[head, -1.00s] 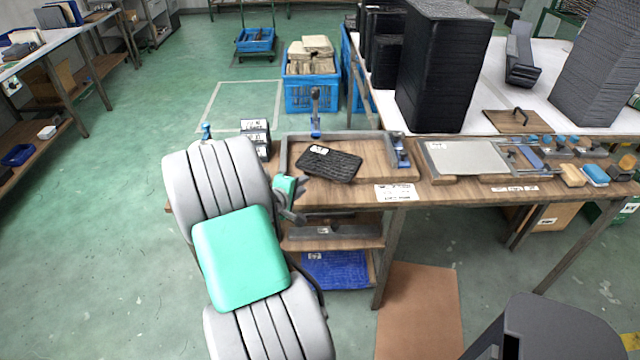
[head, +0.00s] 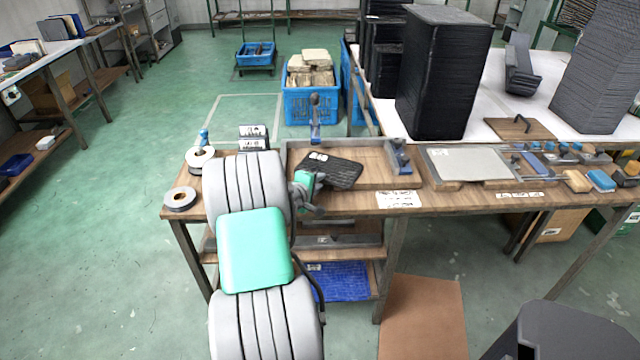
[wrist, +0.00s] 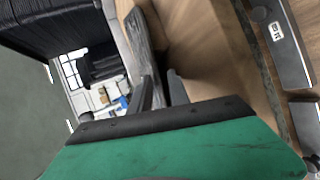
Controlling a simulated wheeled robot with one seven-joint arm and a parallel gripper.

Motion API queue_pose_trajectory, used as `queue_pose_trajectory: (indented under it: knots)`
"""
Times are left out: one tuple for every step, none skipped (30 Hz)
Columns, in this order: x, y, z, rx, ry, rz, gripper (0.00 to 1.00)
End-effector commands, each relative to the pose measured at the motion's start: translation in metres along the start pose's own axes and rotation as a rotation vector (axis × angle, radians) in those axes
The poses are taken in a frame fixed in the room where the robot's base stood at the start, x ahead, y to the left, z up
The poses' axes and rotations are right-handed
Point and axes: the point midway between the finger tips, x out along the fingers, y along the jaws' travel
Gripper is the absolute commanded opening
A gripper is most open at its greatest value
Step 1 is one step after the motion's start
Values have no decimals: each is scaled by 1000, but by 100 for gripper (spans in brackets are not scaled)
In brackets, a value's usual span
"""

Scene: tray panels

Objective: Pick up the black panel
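The black panel (head: 338,172) is a dark, ribbed, rounded rectangle with a white label, at the wooden tray (head: 385,176) on the bench in the head view. My gripper (head: 318,195) is at its near left edge and covers part of that edge. In the wrist view the panel (wrist: 144,40) shows nearly edge-on, and its near end runs between the two dark fingers of my gripper (wrist: 161,90). The fingers look closed on it with little gap. Whether the panel is clear of the tray cannot be told.
Tape rolls (head: 180,198) lie at the bench's left end. A clamp (head: 315,118) stands behind the tray, and a blue-grey block (head: 399,156) is at its right. A grey plate (head: 468,163) and tools lie further right. Tall black stacks (head: 440,75) stand behind.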

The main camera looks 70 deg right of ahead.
Motion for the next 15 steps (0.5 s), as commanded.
queue_pose_trajectory:
  knots:
    - [0, 0, 0, 0, 0, 0, 22]
    - [0, 0, 0, 0, 0, 0, 22]
    - [0, 0, 0, 0, 0, 0, 22]
    - [0, 0, 0, 0, 0, 0, 21]
    - [0, 0, 0, 0, 0, 0, 20]
    - [0, 0, 0, 0, 0, 0, 18]
    - [0, 0, 0, 0, 0, 0, 17]
    - [0, 0, 0, 0, 0, 0, 16]
    - [0, 0, 0, 0, 0, -1, 14]
    - [0, 0, 0, 0, 0, -1, 13]
    - [0, 0, 0, 0, 0, -1, 11]
    - [0, -1, 0, 0, 0, -2, 10]
    - [0, -1, 0, 0, 0, -2, 9]
    - [0, -1, 0, 0, 0, -2, 7]
    - [0, -1, 0, 0, 0, -3, 6]
